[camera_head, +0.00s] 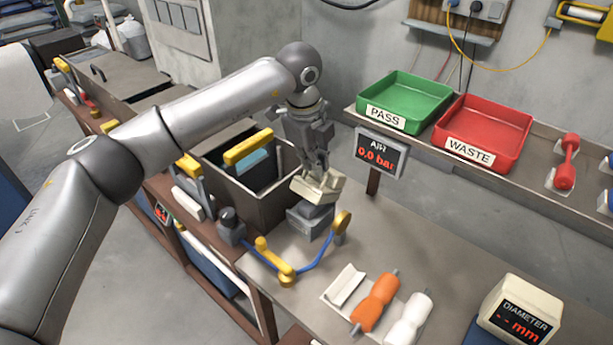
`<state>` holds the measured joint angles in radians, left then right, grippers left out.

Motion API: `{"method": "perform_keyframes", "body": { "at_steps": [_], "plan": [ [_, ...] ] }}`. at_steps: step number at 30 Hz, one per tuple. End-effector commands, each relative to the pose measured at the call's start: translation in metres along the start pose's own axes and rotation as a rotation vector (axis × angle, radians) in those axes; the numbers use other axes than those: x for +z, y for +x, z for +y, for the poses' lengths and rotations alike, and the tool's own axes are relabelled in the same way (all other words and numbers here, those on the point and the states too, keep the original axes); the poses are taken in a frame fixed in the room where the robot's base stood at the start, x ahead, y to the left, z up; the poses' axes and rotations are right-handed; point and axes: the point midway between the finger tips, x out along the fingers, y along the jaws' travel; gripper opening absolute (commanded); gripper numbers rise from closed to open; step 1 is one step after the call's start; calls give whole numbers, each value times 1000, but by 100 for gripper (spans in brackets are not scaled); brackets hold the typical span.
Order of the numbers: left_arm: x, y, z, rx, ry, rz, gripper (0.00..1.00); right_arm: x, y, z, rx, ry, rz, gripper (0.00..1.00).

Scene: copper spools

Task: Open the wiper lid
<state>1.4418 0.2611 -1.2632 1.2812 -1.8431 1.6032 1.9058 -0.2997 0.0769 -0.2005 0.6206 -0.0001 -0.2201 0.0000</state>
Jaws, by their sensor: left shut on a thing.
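The wiper is a small grey block (311,222) on the bench, with blue tubing beside it. A beige, blocky piece that looks like the wiper lid (320,190) sits just above the grey block, somewhat tilted. I cannot tell whether the two still touch. My left gripper (318,172) points down from above and is shut on the beige lid. The gripper's fingers hide part of the lid's top. My right gripper is not in view.
A dark open tank (270,205) with a yellow handle stands close to the left of the wiper. An air display (376,153) on a post stands close to the right. Orange (375,302) and white spools lie in front. Green (405,100) and red (484,132) trays sit behind.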

Motion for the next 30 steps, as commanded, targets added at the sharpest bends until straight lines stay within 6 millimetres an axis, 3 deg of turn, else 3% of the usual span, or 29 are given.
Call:
{"method": "perform_keyframes", "body": {
  "at_steps": [1,23,24,30],
  "plan": [
    [-1,8,-1,9,-2,2,0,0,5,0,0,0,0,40],
    [-3,9,-11,16,-1,5,0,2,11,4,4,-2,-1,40],
    [-3,9,-11,16,-1,6,8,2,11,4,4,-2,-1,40],
    [-2,9,-11,16,0,5,30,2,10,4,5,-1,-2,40]
  ]
}}
